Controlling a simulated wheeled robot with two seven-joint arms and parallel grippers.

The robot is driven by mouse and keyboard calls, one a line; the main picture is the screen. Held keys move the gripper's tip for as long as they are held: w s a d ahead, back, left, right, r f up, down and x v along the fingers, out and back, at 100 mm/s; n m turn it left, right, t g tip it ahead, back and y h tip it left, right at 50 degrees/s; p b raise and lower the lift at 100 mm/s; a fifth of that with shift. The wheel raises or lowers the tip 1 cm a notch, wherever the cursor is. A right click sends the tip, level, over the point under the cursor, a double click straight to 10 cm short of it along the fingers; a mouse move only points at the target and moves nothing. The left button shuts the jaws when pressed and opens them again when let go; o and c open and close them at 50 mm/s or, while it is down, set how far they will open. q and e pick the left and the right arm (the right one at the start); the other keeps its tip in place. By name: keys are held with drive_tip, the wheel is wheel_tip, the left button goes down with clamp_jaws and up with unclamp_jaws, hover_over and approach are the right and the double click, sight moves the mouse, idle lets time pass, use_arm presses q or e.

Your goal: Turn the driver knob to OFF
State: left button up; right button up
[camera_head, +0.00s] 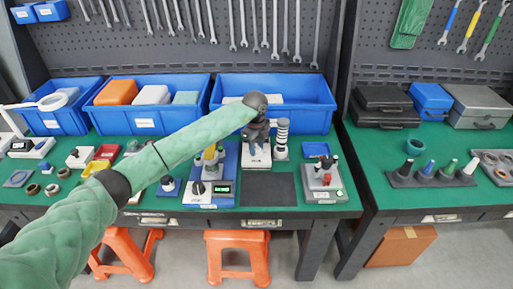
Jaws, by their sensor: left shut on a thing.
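My left arm reaches in from the lower left. Its dark gripper (258,143) points down over a small white unit (258,162) on the green bench. The gripper is shut on a part of this unit. The fingers hide that part, and I cannot make out its shape or which way it is turned. Left of it stands a blue-based unit (225,202) with a lit green display (222,188) and a black knob (197,187) on its front. The gripper is apart from that knob. No OFF marking is readable. My right gripper is not in view.
A striped post (282,138) stands close to the right of the gripper. A dark mat (269,190) lies in front, and a grey unit with red parts (323,182) sits farther right. A blue bin (310,110) stands behind. The mat is bare.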

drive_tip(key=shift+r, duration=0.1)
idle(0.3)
use_arm(q)
drive_tip(key=o, duration=1)
drive_tip(key=shift+c, duration=0.2)
drive_tip(key=shift+r, duration=0.25)
wheel_tip(320, 180, up, 7)
drive_tip(key=shift+s+a+r+b, duration=0.1)
drive_tip(key=shift+r+b, duration=0.05)
drive_tip(key=shift+b, duration=1.05)
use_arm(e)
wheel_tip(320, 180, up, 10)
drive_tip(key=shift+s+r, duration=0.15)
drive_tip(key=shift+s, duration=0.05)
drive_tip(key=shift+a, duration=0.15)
